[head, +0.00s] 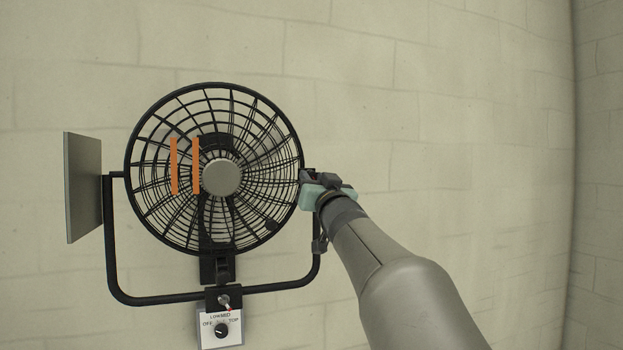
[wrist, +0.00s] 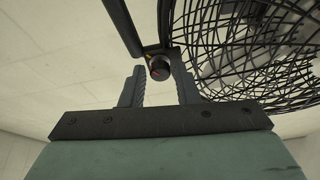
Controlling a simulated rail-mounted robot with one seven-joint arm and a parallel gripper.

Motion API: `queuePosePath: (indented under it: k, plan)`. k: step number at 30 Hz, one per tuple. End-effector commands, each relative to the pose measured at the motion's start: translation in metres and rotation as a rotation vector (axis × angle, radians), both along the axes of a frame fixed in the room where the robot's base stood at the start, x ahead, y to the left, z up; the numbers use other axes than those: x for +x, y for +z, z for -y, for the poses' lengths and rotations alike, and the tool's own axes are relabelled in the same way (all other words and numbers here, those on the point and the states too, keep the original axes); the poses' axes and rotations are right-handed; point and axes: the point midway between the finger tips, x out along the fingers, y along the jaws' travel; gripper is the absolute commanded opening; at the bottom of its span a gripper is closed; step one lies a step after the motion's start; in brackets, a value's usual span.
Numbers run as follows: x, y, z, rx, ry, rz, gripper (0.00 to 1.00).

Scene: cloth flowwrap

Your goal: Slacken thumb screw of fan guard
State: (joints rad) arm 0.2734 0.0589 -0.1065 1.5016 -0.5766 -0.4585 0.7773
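The fan guard (head: 262,170) is a round black wire cage with a grey hub disc, held in a black U-shaped bracket (head: 109,245). My gripper (head: 312,186) is at the guard's right edge, by the upper end of the bracket's right arm. In the wrist view the gripper (wrist: 160,76) is open, its two ridged fingers apart. In the head view the knob is hidden by my gripper.
A flat grey plate (head: 83,188) stands at the bracket's left side. Two orange strips (head: 174,165) lie across the guard. A white control box (head: 221,328) with a dial and a small lever hangs below. A pale block wall is behind; the right side is clear.

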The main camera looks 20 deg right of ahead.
Motion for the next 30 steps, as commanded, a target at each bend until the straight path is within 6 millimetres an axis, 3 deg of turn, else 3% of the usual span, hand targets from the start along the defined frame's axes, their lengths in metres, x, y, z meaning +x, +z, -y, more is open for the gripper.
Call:
queuePosePath:
  k: [5,8,20,30]
  plan:
    - [-0.0003,-0.0001,-0.0001,0.0,0.0,0.0,0.26]
    - [-0.0004,0.0,-0.0001,0.0,0.0,0.0,0.0]
    - [-0.0006,0.0005,0.0006,-0.05,-0.007,-0.003,0.0]
    - [-0.0008,0.0014,0.0023,-0.287,-0.041,-0.022,0.0]
